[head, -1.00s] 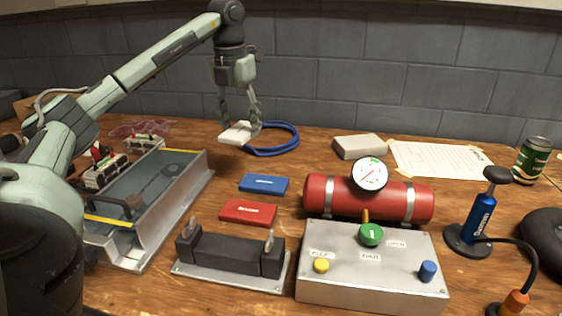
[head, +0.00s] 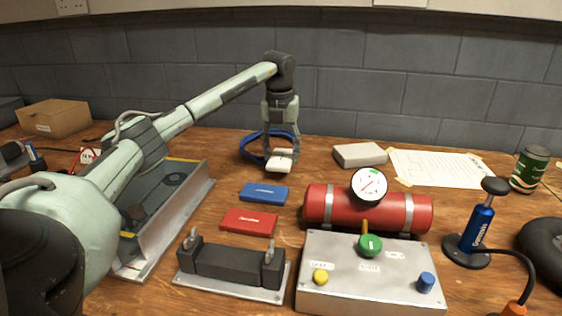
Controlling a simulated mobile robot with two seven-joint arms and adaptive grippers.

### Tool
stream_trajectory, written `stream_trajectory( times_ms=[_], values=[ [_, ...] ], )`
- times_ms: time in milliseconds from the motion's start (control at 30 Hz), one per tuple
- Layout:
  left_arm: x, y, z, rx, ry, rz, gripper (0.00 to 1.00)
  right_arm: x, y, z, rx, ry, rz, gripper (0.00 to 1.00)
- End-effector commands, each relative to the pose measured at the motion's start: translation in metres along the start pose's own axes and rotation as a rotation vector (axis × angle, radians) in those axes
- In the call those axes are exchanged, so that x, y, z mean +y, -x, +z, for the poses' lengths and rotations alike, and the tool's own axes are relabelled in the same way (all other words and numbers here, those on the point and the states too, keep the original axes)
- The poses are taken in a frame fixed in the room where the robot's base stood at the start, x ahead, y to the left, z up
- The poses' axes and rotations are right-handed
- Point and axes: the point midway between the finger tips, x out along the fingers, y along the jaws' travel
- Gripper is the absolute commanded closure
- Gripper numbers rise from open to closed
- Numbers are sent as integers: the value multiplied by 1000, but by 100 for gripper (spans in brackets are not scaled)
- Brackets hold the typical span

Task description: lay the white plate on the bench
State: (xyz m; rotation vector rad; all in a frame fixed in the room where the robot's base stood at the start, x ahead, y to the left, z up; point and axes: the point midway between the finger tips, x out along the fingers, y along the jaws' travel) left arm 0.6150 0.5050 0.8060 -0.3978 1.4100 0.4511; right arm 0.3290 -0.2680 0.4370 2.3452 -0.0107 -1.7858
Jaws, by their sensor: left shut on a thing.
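The white plate (head: 280,163) is small and pale and sits between the fingertips of my left gripper (head: 281,155). The gripper points straight down and is shut on the plate. The plate is low over the far middle of the wooden bench (head: 222,172), behind the blue block. I cannot tell whether its underside touches the wood. A blue cable loop (head: 246,150) lies just behind and left of the gripper, partly hidden by it. My right gripper is not in view.
A blue block (head: 264,193) and a red block (head: 248,222) lie in front of the plate. A grey-white box (head: 360,155) and a paper sheet (head: 440,167) lie to the right. A red cylinder with a gauge (head: 340,207) is front right, a metal trough (head: 165,220) left.

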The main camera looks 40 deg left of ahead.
Motion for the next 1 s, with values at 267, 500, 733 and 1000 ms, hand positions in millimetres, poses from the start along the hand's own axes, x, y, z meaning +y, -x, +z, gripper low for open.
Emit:
stream_trajectory(
  times_ms=[267, 500, 733, 1000],
  values=[
    [1, -29, -4, 0, 0, -1, 83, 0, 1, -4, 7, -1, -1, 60],
    [1, -30, -4, 0, 0, 0, 83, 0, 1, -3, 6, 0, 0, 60],
    [1, -32, -5, 1, 0, 0, 27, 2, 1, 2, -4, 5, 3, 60],
    [1, -31, -4, 1, 0, 0, 27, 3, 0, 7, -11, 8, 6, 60]
  ],
)
